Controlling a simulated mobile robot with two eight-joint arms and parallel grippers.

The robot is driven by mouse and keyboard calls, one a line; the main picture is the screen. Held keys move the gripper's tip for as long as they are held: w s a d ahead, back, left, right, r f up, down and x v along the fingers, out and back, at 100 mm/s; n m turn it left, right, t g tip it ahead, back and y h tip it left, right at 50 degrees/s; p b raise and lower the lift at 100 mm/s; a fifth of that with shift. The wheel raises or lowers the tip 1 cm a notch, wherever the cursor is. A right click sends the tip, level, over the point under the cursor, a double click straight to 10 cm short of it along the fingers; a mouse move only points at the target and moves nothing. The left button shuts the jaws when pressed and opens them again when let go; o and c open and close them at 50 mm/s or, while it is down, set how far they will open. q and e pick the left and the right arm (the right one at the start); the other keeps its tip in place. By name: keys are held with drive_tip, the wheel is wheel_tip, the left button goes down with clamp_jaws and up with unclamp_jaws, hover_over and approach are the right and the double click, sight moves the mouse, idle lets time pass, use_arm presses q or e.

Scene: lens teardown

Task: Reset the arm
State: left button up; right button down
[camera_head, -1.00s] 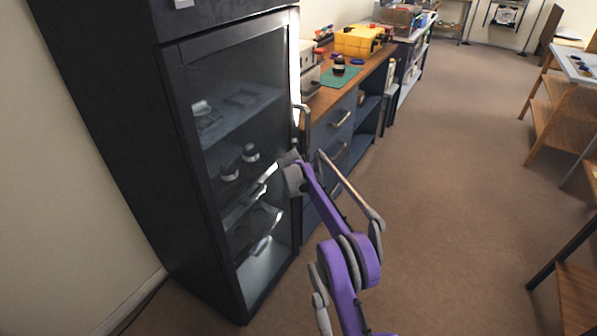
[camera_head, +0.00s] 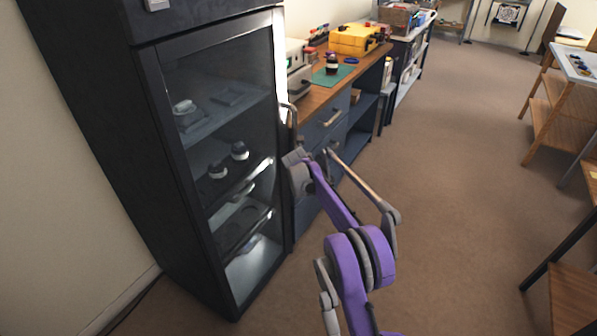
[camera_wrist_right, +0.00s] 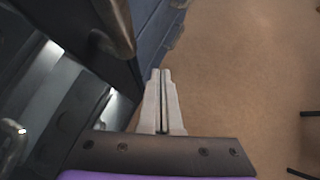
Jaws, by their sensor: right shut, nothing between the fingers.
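My right arm, purple and grey, reaches up from the bottom of the head view. Its wrist (camera_head: 298,168) is in front of the right edge of the dark glass-doored cabinet (camera_head: 150,130), and the fingers are not clearly seen there. In the right wrist view my right gripper (camera_wrist_right: 161,73) is shut and empty, its two pale fingers together over the brown floor. The cabinet's glass door looks closed, with its handle (camera_head: 291,113) above my wrist. My left gripper is out of view.
Dark lens parts (camera_head: 239,151) sit on the shelves behind the glass. A workbench with blue-grey drawers (camera_head: 325,125) stands beyond the cabinet, bearing a yellow case (camera_head: 352,40), a green mat and a dark lens. Open brown floor (camera_head: 450,170) lies to the right, with wooden tables at the far right.

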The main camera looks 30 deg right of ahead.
drive_tip(key=s+r, duration=0.1)
drive_tip(key=s+d+r, duration=0.1)
drive_tip(key=r, duration=0.1)
drive_tip(key=s+r, duration=0.1)
drive_tip(key=shift+s+d+r+p, duration=0.2)
drive_tip(key=shift+s+d+p, duration=0.05)
drive_tip(key=shift+s+p, duration=0.1)
